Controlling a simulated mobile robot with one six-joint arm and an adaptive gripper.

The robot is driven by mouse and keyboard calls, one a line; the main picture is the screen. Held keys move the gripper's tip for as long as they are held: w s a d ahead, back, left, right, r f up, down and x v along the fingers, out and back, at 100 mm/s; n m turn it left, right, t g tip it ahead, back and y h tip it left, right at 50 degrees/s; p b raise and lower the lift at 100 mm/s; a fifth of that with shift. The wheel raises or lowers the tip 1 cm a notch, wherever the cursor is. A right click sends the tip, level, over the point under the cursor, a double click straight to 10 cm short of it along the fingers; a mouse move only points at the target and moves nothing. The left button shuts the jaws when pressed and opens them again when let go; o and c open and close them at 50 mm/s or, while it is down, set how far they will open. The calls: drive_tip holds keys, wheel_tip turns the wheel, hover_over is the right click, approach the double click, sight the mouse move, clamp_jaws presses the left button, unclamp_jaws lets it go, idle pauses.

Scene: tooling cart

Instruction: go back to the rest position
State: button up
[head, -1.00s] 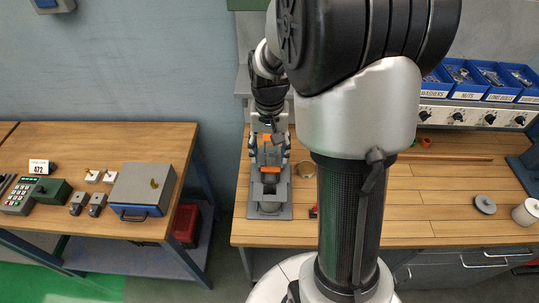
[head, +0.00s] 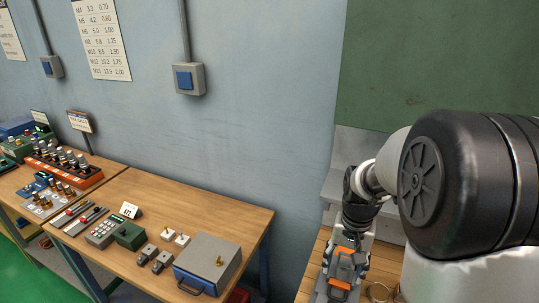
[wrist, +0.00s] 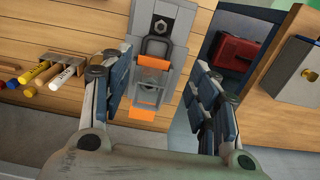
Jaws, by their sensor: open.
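My gripper (wrist: 157,68) is open in the wrist view, its two dark-padded fingers wide apart with nothing held between them. Beyond the fingers a grey fixture (wrist: 172,22) with orange parts (wrist: 148,114) and a dark loop handle lies on the wooden bench; I cannot tell the exact gap to it. In the head view my arm reaches down at the lower right, over the bench. The fixture's orange part (head: 341,284) shows there just below my wrist, and the fingers are hard to make out.
A wooden rack (wrist: 66,60) with coloured markers sits left of the fixture in the wrist view. A red case (wrist: 243,57) is low at the right. In the head view, the left bench (head: 150,197) holds a grey box (head: 214,255) and several devices. A gap separates the benches.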

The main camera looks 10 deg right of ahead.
drive_tip(key=s+a+r+n+t+b, duration=0.2)
drive_tip(key=s+a+r+n+b, duration=0.15)
drive_tip(key=s+a+r, duration=0.4)
drive_tip(key=s+a+f+n+t+b, duration=0.1)
drive_tip(key=s+a+n+t+b, duration=0.1)
drive_tip(key=s, duration=0.8)
drive_tip(key=a+n+b, duration=0.1)
drive_tip(key=a+b, duration=0.1)
drive_tip(key=a, duration=0.1)
drive_tip(key=shift+a+t, duration=0.3)
drive_tip(key=shift+a, duration=0.05)
drive_tip(key=shift+f, duration=0.1)
